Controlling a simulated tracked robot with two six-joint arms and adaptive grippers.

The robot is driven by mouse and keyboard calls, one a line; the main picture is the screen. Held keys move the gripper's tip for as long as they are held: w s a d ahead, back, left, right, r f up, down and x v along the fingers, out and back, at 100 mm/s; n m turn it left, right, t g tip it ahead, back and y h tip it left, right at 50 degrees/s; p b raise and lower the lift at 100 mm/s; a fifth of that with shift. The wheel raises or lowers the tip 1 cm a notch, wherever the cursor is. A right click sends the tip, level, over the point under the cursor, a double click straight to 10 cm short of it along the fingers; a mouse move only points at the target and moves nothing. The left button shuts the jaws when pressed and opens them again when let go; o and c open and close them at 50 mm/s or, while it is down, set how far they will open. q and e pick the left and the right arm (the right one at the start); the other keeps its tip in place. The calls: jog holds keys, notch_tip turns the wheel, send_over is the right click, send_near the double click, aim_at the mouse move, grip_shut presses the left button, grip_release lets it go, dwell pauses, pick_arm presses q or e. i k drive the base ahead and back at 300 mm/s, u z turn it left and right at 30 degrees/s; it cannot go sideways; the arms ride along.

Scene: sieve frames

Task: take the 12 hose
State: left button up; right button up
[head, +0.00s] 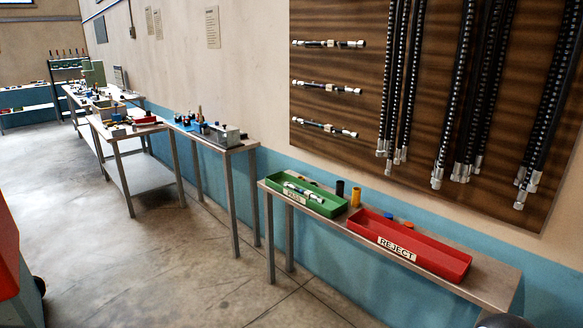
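Long black hoses with metal end fittings hang in groups on a brown wooden board (340,65) on the right wall. One group of hoses (400,80) hangs left, another group (478,90) hangs in the middle, and another group (550,105) hangs at the right edge. Their upper ends are cut off by the frame. Three short hoses lie level on the board's left part: a top one (328,43), a middle one (326,87) and a bottom one (325,127). I see no readable size mark, so I cannot tell which is the 12 hose. Neither gripper is in view.
Below the board, a narrow bench (490,292) holds a green tray (322,208) with a short hose (304,193) inside, a red REJECT tray (440,263), and black and yellow cylinders. More cluttered tables line the wall leftward.

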aim_at(308, 194)
jog(key=z, duration=0.1)
jog(key=i, duration=0.7)
jog(key=u, duration=0.55)
jog(key=i, duration=2.15)
jog(key=z, duration=0.5)
